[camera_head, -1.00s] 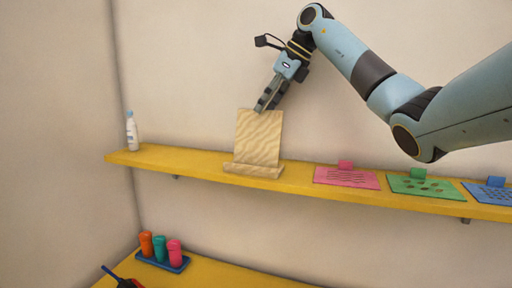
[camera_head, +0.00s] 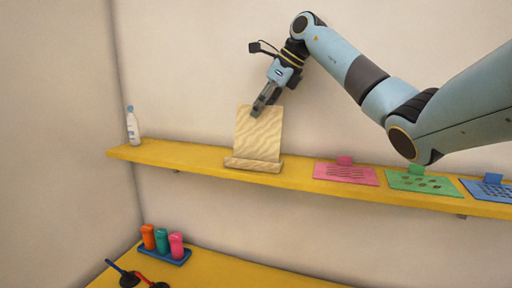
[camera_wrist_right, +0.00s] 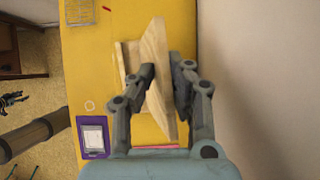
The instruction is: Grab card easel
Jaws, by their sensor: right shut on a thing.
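The wooden card easel (camera_head: 258,137) stands upright on the yellow shelf, with a ledge along its base. My right gripper (camera_head: 260,108) reaches down from above and is shut on the top of the easel's back panel. In the right wrist view the fingers (camera_wrist_right: 165,78) sit on either side of the easel's wooden panel (camera_wrist_right: 154,50). My left gripper is not in view.
The yellow shelf (camera_head: 205,160) also carries a white bottle (camera_head: 133,127) at the left and pink (camera_head: 346,175), green (camera_head: 424,184) and blue (camera_head: 490,190) stencil plates at the right. Orange, teal and pink bottles stand in a blue tray (camera_head: 165,256) below. The wall is close behind.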

